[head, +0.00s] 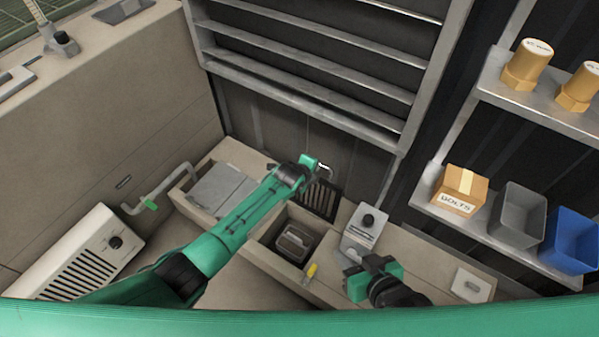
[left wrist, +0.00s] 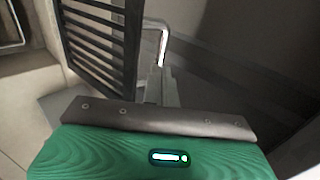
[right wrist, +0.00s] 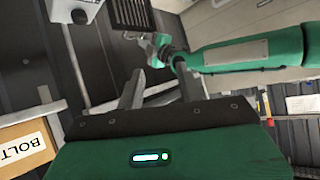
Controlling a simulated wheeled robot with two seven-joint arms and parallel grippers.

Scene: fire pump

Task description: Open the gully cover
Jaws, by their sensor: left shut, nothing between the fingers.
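The gully cover (head: 320,199) is a dark slatted grate. It stands raised on edge near the back wall, behind an open square pit (head: 287,236) with a grey basket (head: 294,241) inside. A bent metal handle (left wrist: 161,40) shows beside the slatted cover (left wrist: 100,40) in the left wrist view. My left gripper (head: 318,168) is at the cover's upper edge, shut and empty, close to the handle; I cannot tell whether they touch. My right gripper (head: 354,268) is over the ledge right of the pit. Its fingers are spread and empty in the right wrist view (right wrist: 158,85).
A grey box with a black knob (head: 364,224) stands right of the pit. A yellow-handled tool (head: 311,271) lies at the pit's front right. A grey lid (head: 215,188) lies left. Shelves at right hold a bolts box (head: 461,188) and bins (head: 518,212).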

